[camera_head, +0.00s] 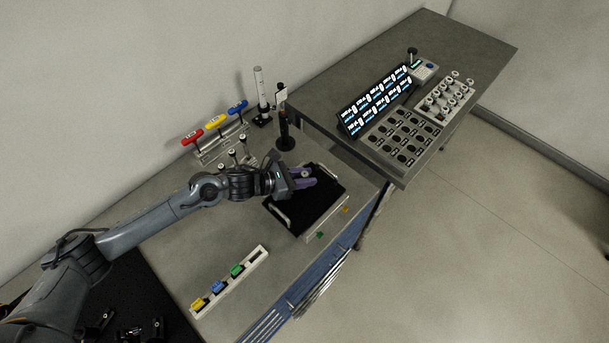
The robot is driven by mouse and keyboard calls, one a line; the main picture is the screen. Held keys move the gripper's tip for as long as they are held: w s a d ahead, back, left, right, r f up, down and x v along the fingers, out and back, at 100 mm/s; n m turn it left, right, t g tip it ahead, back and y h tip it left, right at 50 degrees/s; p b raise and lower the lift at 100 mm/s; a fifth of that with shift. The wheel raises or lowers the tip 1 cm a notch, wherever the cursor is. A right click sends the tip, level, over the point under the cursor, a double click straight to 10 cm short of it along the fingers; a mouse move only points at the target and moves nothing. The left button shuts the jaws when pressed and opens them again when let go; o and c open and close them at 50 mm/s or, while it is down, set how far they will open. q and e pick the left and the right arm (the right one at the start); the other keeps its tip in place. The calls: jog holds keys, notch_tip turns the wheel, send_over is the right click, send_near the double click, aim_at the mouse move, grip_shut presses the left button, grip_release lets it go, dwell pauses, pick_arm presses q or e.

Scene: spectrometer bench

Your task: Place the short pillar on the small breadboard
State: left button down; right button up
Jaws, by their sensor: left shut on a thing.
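The fingers are shut on the short pillar (306,172), of which only a small pale round top shows between the fingertips. The small breadboard is a black square plate with pale handles at its sides, lying on the grey bench. The gripper and wrist hide part of its far side. I cannot tell whether the pillar touches the board or is held above it. My right gripper is not in view.
A black post (284,131) and a taller white post (260,90) stand behind the breadboard. A rack of coloured-handled tools (213,124) is along the wall. A white strip with coloured blocks (229,283) lies nearer. A control panel (377,101) is on the far bench.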

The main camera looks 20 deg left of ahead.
pick_arm(q)
jog(key=shift+f+b, duration=0.1)
jog(key=shift+b, duration=0.2)
jog(key=c, duration=0.9)
grip_release()
jog(key=shift+r+p, duration=0.2)
jog(key=shift+p, duration=0.1)
jog(key=b+v, duration=0.1)
jog(key=v, duration=1)
jog(key=shift+s+a, duration=0.1)
jog(key=shift+a, duration=0.1)
jog(key=shift+s+a+r, duration=0.15)
jog(key=shift+s+a, duration=0.05)
jog(key=shift+s, duration=0.05)
